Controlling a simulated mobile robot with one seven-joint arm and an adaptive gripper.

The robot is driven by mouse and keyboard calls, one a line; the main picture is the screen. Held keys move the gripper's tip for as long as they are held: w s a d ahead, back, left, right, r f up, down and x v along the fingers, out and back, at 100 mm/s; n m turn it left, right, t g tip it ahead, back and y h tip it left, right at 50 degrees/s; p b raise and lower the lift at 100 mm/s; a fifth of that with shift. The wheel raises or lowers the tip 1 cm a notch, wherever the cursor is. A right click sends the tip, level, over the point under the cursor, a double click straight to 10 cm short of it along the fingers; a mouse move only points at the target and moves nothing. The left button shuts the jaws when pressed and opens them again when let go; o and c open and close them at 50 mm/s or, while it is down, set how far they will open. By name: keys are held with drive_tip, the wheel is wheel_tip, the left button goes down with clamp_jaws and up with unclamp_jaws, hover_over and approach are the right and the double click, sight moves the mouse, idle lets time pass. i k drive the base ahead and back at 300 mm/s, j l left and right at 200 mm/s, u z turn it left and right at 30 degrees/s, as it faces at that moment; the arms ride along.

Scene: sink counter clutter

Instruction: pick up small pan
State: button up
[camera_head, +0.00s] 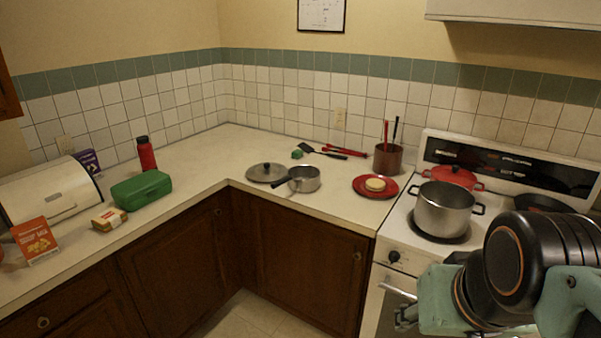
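The small pan (306,179) is a grey metal saucepan standing upright on the counter near its front edge, right of the corner. Its dark handle (282,181) points left and slightly towards me, in front of a round lid with a dark knob (266,172). My gripper (405,317) shows only in part at the lower right, in front of the stove and well apart from the pan. My arm hides much of it, and I cannot tell whether its fingers are open or shut.
A red plate (375,187) with a round tan item lies right of the pan. Behind are a utensil crock (388,159) and a dark spatula (323,151). A large pot (443,209) stands on the stove. A green box (141,189) and red bottle (146,154) stand left.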

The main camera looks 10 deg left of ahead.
sight(302, 178)
drive_tip(key=u, duration=0.45)
drive_tip(key=z, duration=1.65)
drive_tip(key=u, duration=1.65)
drive_tip(key=i+j, duration=0.1)
drive_tip(key=i, duration=0.65)
